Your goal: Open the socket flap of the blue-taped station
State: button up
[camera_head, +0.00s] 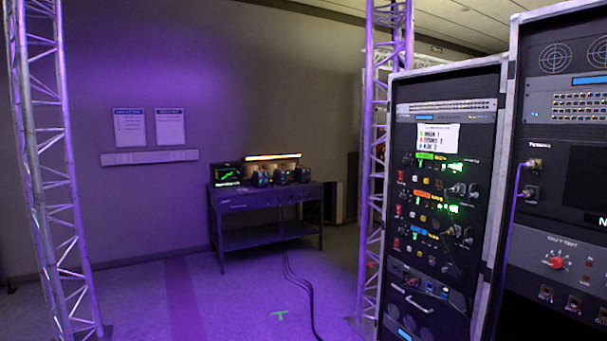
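A tall black rack (487,94) stands right of centre with green, orange and blue tape strips on its front, one row below another. The blue tape strip (425,233) marks the lowest of these rows. Small sockets and switches sit around it, too small to tell which is the flap or whether it is open or shut. The orange strip (428,195) and the green strip (432,156) are above, near green lit displays. A white paper (437,138) with coloured lines is fixed above the rows. My gripper is not in view.
A second equipment rack (566,185) stands close at the right, with a cable hanging down its front. Lattice trusses rise at the left (50,180) and behind the first rack. A dark workbench (265,199) stands at the back wall. Cables (300,284) lie across otherwise open floor.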

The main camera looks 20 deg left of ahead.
aim_at(449, 269)
jog(key=i+j+u, duration=0.15)
jog(key=u, duration=0.2)
jog(key=i+j+u, duration=0.15)
jog(key=u, duration=0.25)
jog(key=i+l, duration=0.05)
